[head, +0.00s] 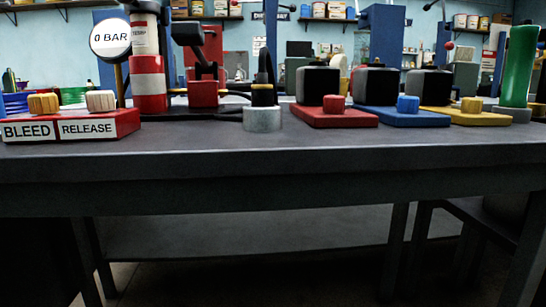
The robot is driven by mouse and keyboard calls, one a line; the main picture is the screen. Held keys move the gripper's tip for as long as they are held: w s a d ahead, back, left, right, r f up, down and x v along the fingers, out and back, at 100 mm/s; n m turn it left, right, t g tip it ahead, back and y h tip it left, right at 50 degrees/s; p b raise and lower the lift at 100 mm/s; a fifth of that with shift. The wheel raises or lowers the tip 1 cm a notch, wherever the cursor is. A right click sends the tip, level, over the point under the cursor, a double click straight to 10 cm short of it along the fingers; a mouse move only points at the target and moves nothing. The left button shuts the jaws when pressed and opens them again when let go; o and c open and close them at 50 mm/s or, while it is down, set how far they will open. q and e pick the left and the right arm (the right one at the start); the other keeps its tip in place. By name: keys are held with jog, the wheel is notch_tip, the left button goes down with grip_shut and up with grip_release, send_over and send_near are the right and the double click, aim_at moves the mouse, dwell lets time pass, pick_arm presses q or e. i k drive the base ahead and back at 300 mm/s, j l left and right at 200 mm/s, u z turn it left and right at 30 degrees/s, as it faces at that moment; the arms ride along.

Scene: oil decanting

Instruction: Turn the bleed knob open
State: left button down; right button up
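The round white gauge (110,38) behind the block reads 0 BAR. How far the bleed knob is turned cannot be told. Neither of my grippers shows in the head view.
A red-and-white cylinder (149,84) stands right of the block. A grey collar with a black fitting (262,118) sits mid-table. Red (322,118), blue (395,117) and yellow (466,116) bases follow, then a green cylinder (518,66). The front strip of the table (270,155) is clear.

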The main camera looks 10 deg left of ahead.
aim_at(48, 104)
jog(key=k+j, duration=0.7)
jog(key=k, duration=0.15)
